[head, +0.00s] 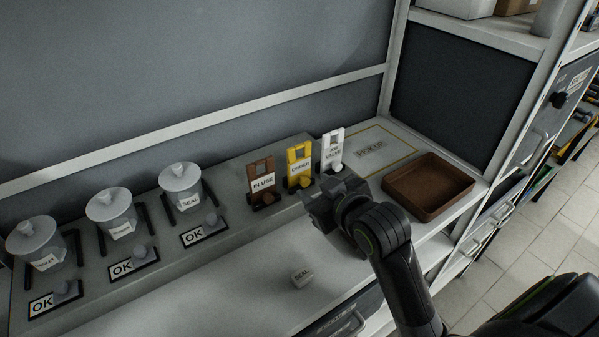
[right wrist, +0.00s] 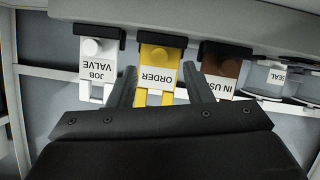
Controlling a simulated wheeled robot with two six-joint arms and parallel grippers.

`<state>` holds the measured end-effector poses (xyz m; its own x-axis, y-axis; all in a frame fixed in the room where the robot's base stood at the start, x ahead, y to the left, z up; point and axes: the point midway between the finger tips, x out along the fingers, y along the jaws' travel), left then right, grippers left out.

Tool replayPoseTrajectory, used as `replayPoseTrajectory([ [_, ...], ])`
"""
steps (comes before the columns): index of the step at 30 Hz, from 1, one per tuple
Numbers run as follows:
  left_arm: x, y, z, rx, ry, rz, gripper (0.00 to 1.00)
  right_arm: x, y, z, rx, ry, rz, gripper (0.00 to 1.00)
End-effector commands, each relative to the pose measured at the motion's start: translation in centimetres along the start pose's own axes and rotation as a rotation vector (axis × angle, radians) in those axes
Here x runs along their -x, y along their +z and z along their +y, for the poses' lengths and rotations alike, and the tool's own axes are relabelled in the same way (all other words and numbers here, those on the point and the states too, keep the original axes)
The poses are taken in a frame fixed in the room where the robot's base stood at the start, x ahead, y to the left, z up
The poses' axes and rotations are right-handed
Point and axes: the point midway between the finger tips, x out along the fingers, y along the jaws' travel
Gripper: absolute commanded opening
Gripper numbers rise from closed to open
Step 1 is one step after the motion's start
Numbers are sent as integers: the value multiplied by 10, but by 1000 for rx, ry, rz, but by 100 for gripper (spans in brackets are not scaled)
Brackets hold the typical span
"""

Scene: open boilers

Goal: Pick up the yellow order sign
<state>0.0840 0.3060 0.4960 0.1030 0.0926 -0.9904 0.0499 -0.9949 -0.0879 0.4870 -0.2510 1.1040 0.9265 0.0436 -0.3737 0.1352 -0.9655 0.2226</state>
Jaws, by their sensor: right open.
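The yellow order sign (head: 299,165) stands upright on the raised ledge, between the brown in-use sign (head: 262,181) and the white job valve sign (head: 333,150). My right gripper (head: 318,200) is just in front of the signs, near the yellow one. In the right wrist view the picture is upside down. There the order sign (right wrist: 157,72) lies between the two fingers of my right gripper (right wrist: 160,85), which are open and apart from it. The white sign (right wrist: 99,62) and brown sign (right wrist: 222,68) are outside the fingers. My left gripper is out of view.
A brown tray (head: 428,212) sits on the right, beside a yellow-outlined pick-up area (head: 370,150). Several lidded white pots (head: 111,211) with OK plates stand on the left. A small seal block (head: 302,275) lies on the lower counter, otherwise largely clear.

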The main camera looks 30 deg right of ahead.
Motion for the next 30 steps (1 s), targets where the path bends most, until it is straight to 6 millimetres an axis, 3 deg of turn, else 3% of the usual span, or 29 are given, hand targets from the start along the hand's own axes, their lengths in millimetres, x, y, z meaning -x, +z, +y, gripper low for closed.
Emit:
replayPoseTrajectory([
  [7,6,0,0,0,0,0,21,-29,0,0,-1,0,0,46],
  [16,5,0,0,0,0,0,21,-33,1,0,0,1,1,46],
  [27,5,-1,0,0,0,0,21,-32,1,0,0,1,1,0],
  [30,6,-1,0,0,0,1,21,-32,1,0,0,1,2,0],
])
